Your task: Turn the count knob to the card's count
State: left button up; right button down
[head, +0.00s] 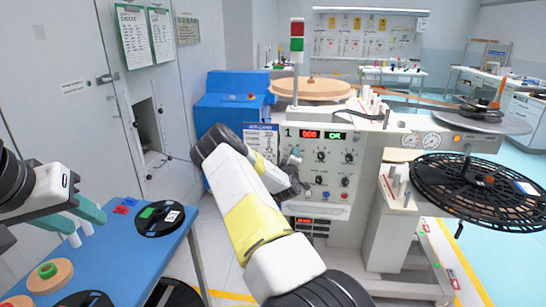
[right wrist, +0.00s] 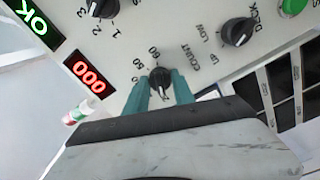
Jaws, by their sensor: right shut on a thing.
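The count knob (right wrist: 160,80) is a small black dial with a white pointer line on the white panel, with numbers and the word COUNT printed around it. The teal fingers of my right gripper (right wrist: 161,92) are shut on it, one on each side. My left gripper (head: 80,224) is open and empty above the blue table.
The panel of station 1 (head: 323,165) has a red 000 display (right wrist: 88,77), a green OK display and other black knobs, including a deck knob (right wrist: 237,32) nearby. A black reel (head: 160,218) lies on the blue table (head: 130,262). A large black spoked reel (head: 470,183) is at the right.

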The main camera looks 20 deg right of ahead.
dwell(0.3)
jog(key=c, duration=1.1)
grip_release()
jog(key=shift+o, duration=0.2)
jog(key=shift+s, duration=0.1)
jog(key=v, duration=0.7)
jog(key=shift+s+a, duration=0.2)
jog(key=shift+s, duration=0.1)
